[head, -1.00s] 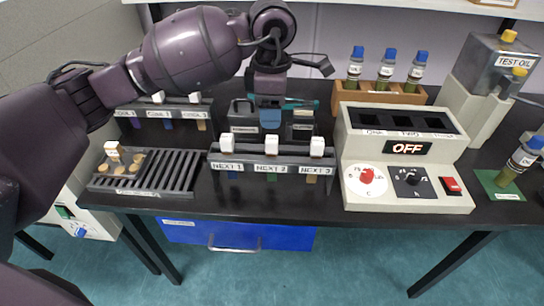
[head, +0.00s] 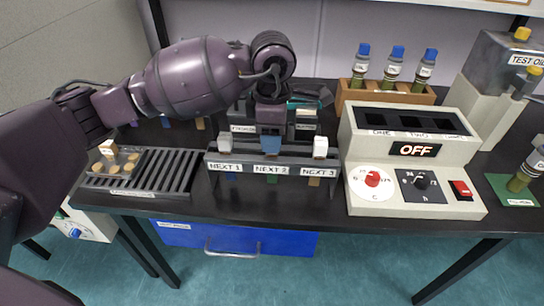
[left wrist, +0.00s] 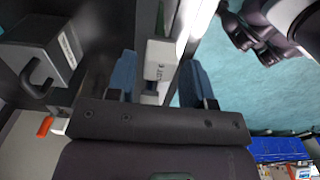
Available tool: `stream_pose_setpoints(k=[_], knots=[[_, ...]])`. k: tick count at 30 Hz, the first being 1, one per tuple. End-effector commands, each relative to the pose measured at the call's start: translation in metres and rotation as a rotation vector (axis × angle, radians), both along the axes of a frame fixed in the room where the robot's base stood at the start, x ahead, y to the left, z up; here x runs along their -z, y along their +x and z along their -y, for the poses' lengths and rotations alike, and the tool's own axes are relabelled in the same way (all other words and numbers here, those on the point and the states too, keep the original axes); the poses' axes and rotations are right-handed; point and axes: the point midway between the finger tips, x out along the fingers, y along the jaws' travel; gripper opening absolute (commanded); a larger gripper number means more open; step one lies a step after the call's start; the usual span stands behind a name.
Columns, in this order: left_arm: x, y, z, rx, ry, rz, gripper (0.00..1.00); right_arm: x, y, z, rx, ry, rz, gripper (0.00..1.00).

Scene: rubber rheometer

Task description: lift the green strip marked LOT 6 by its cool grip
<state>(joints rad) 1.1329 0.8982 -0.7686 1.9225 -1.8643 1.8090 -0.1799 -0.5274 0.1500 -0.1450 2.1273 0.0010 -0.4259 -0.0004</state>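The rack with labels NEXT 1, NEXT 2 and NEXT 3 (head: 222,181) stands on the black bench. A green strip (head: 271,179) hangs below NEXT 2; its LOT marking cannot be read in the head view. Its white grip block is hidden there behind my left gripper (head: 270,146), which is down at the middle slot. In the left wrist view the white grip (left wrist: 159,59) with small lettering lies between the blue fingers of the left gripper (left wrist: 158,78), with gaps on both sides. The fingers are open.
White grips stand at NEXT 1 (head: 224,144) and NEXT 3 (head: 320,146). A beige machine reading OFF (head: 413,171) stands close on the right. A slatted rack (head: 172,170) is on the left. Dark labelled blocks (head: 243,116) stand behind the rack.

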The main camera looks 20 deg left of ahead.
Motion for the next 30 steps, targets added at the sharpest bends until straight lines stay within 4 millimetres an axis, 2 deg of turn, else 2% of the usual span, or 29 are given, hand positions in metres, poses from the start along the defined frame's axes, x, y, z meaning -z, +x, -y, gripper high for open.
stream_pose_setpoints(k=[1,7,11,30], knots=[[0.000,0.000,0.000,0.000,0.000,0.000,0.39,0.001,-0.001,0.000,0.001,-0.001,-0.004,0.43],[0.000,0.000,0.000,0.000,0.000,0.000,0.09,0.005,-0.006,0.001,0.004,-0.002,-0.016,0.43],[-0.003,0.000,0.000,0.000,0.000,0.001,0.07,0.005,-0.008,0.003,0.003,-0.005,-0.020,0.43],[-0.050,0.000,0.000,0.000,-0.001,0.004,0.07,-0.029,0.008,0.001,0.000,-0.004,0.042,0.43]])
